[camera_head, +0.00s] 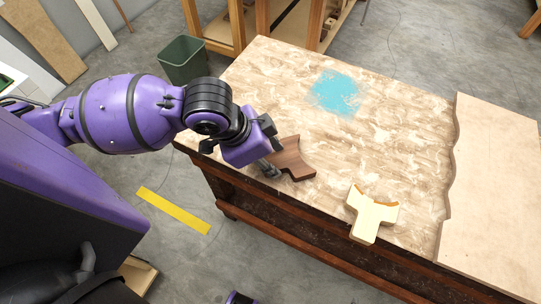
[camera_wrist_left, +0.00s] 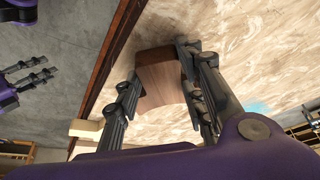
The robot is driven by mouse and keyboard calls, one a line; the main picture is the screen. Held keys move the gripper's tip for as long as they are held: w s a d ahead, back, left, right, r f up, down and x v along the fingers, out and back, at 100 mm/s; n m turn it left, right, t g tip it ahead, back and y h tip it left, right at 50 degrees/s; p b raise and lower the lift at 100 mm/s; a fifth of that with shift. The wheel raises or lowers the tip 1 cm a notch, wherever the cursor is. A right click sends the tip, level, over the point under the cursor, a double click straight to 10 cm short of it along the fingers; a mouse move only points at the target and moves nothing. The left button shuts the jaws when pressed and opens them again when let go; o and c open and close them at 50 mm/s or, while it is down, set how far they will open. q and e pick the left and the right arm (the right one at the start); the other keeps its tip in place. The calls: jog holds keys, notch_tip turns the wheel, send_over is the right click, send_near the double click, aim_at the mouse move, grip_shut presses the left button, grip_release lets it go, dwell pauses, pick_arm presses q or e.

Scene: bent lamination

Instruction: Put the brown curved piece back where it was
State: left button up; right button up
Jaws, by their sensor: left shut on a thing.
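The brown curved piece (camera_head: 291,158) is at the front-left edge of the worktable (camera_head: 400,130), with its concave side toward the right. My left gripper (camera_head: 270,162) is shut on it. In the left wrist view, the brown piece (camera_wrist_left: 160,82) sits between the two fingers of that gripper (camera_wrist_left: 158,90). I cannot tell whether the piece touches the tabletop. My right gripper (camera_wrist_left: 30,75) shows small at the left of the left wrist view, away from the table; its finger opening is unclear.
A pale Y-shaped wooden form (camera_head: 370,215) with a brown curved top edge lies at the table's front edge. A large wavy-edged board (camera_head: 495,200) covers the right end. A blue paint patch (camera_head: 335,92) marks the tabletop. A green bin (camera_head: 184,60) stands behind on the floor.

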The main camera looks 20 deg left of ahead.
pick_arm(q)
jog(key=shift+w+r, duration=0.1)
jog(key=shift+f, duration=0.25)
jog(key=o, duration=0.8)
jog(key=shift+c, duration=0.2)
jog(key=o, duration=0.3)
jog(key=shift+f, duration=0.1)
jog(key=shift+o, duration=0.5)
